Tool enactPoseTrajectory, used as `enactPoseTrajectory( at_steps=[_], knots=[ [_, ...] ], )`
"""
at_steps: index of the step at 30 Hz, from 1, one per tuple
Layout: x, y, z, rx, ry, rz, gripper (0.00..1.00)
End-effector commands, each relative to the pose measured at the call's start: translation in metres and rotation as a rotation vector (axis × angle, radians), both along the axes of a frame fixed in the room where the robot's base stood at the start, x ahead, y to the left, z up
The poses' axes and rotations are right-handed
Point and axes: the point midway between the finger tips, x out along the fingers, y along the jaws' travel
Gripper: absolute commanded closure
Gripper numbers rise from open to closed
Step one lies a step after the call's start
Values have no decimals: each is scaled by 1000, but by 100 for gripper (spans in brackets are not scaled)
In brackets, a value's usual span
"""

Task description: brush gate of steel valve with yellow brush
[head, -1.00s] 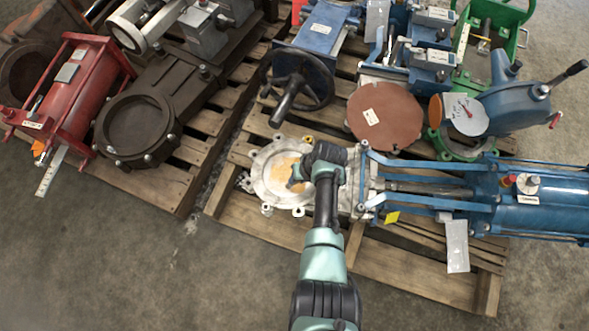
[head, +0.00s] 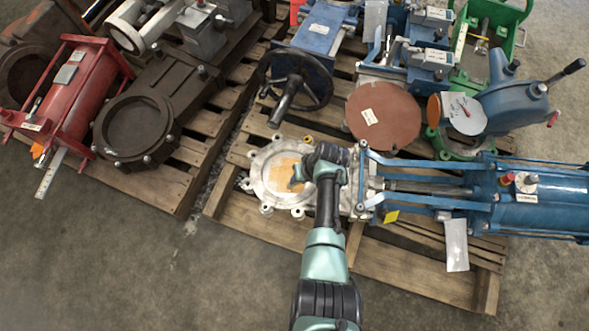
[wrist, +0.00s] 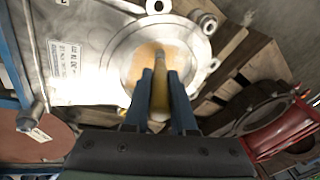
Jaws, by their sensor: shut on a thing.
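The steel valve (head: 262,192) lies flat on the front pallet, joined to a blue cylinder. Its round gate (head: 282,174) has a tan, dusty-looking patch in the middle, which also shows in the wrist view (wrist: 138,62). My gripper (head: 298,178) is over the right part of the gate. In the wrist view my gripper (wrist: 160,88) is shut on the yellow brush (wrist: 159,95), which points at the patch. The brush tip is near or on the gate; I cannot tell if it touches. In the head view the brush is mostly hidden by my gripper.
The blue cylinder (head: 530,195) with blue rods lies to the right. A black handwheel (head: 297,82) and a brown disc (head: 384,117) stand behind the valve. A dark valve (head: 135,130) and a red frame (head: 72,95) lie at left. Concrete floor (head: 120,270) is open in front.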

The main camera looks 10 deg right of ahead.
Motion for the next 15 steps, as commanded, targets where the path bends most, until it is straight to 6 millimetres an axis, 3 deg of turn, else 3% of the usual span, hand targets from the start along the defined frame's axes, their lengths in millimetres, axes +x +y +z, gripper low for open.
enactPoseTrajectory(
  at_steps=[9,15],
  knots=[
    [0,-1,2,0,-2,0,100],
    [1,0,18,0,-2,0,100]
  ],
)
